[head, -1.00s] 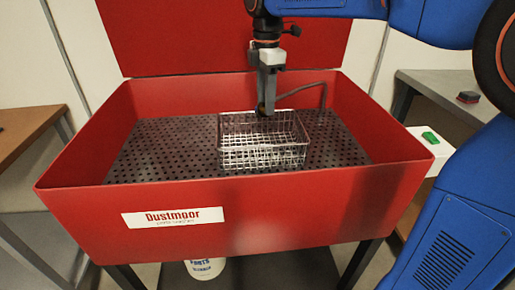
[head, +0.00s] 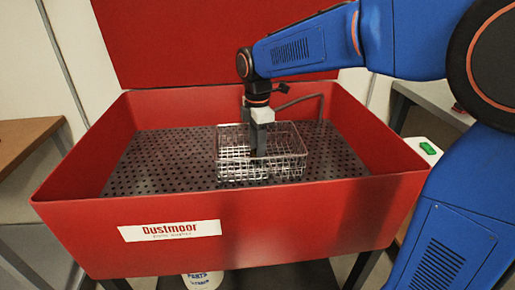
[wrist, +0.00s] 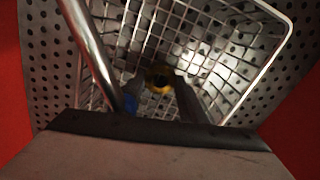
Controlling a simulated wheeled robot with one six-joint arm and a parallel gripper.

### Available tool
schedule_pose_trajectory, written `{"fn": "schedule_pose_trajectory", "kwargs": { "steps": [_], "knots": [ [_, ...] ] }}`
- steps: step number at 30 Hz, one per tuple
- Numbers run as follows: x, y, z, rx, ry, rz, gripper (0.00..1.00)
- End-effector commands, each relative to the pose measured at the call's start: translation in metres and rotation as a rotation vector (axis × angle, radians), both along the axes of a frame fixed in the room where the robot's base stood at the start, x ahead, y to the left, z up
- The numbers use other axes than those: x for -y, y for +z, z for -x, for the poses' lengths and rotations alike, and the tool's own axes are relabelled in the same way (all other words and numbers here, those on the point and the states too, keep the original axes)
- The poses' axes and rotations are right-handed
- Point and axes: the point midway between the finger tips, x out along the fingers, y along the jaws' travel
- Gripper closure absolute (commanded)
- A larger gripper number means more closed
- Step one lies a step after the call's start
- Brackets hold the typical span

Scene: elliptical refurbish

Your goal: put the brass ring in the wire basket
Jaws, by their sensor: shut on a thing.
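The wire basket (head: 287,167) stands on the perforated floor of the red parts washer. My gripper (head: 259,150) reaches down into the basket from above, its fingers inside the rim. In the wrist view my gripper (wrist: 158,90) is shut on the brass ring (wrist: 159,76), a small yellow ring between the fingertips. The wire basket's mesh (wrist: 205,40) shows around and below the ring. Whether the ring touches the basket floor I cannot tell. The ring is hidden in the head view.
The red washer tub (head: 250,215) has high walls around the basket, with its raised red lid behind. A bent grey spout (head: 305,97) rises behind the basket; a metal tube (wrist: 90,50) passes close by in the wrist view. The perforated floor (head: 160,165) left of the basket is clear.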

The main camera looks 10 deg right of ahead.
Motion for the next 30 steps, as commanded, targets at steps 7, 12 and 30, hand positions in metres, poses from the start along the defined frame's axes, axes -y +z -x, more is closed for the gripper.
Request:
{"fn": "schedule_pose_trajectory", "kwargs": {
  "steps": [7,12,30],
  "knots": [
    [0.000,-0.002,0.000,0.001,0.000,0.000,0.93],
    [0.000,-0.004,0.000,0.000,0.000,0.000,0.57],
    [0.000,0.018,-0.001,0.004,0.000,-0.002,0.44]
  ]
}}
